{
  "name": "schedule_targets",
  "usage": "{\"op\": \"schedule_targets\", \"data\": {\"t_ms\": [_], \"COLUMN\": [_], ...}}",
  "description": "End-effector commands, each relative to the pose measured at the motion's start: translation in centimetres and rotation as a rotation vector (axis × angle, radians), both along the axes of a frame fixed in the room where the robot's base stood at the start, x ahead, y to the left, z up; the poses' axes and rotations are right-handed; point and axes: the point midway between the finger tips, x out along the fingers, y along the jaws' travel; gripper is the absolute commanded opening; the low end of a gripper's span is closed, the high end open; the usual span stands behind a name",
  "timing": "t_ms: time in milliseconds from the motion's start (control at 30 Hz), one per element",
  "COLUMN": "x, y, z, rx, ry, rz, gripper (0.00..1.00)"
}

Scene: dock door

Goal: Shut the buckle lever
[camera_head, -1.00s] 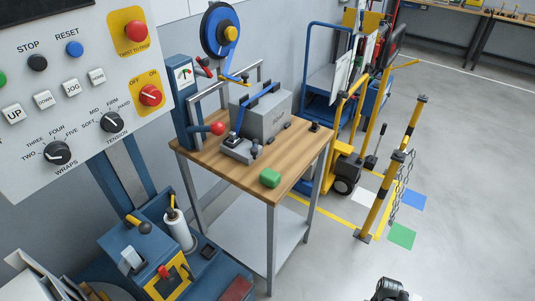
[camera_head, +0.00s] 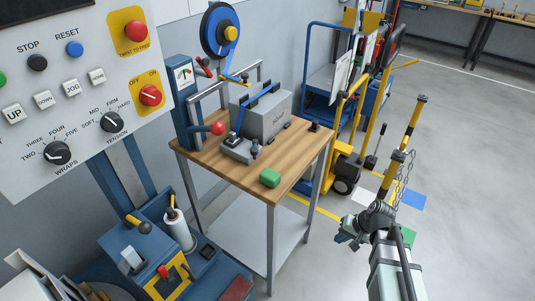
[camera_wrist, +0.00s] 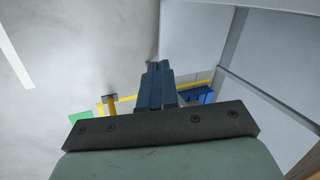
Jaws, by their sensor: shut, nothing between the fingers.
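A small grey metal buckle (camera_head: 240,149) sits on the wooden bench top, in front of a grey box (camera_head: 262,115) with a blue strap (camera_head: 262,92) over it. A dark upright part (camera_head: 254,147) at the buckle's right end may be its lever; it is too small to tell its position. My gripper (camera_head: 345,234) is in the head view at the lower right, past the bench's right side and well apart from the buckle. In the wrist view my gripper's dark fingers (camera_wrist: 158,75) are together and empty. The wrist view does not show the buckle.
A red-ball handle (camera_head: 217,128) stands left of the buckle. A blue strap reel (camera_head: 221,30) stands behind. Yellow posts with a chain (camera_head: 398,190) stand right. Floor right of the bench is partly free.

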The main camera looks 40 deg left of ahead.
Motion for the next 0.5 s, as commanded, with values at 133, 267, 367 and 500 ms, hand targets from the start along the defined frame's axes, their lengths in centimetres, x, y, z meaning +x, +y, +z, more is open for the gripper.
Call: {"op": "schedule_targets", "data": {"t_ms": [133, 267, 367, 500], "x": [1.4, 2.2, 2.6, 2.8], "y": [4.1, 7.6, 10.0, 12.5], "z": [4.6, 9.1, 13.0, 17.5], "rx": [0.136, 0.278, 0.405, 0.577], "ry": [-0.001, 0.015, 0.041, 0.096], "rz": [0.003, 0.007, 0.008, 0.011], "gripper": [0.00, 0.00, 0.00, 0.00]}}
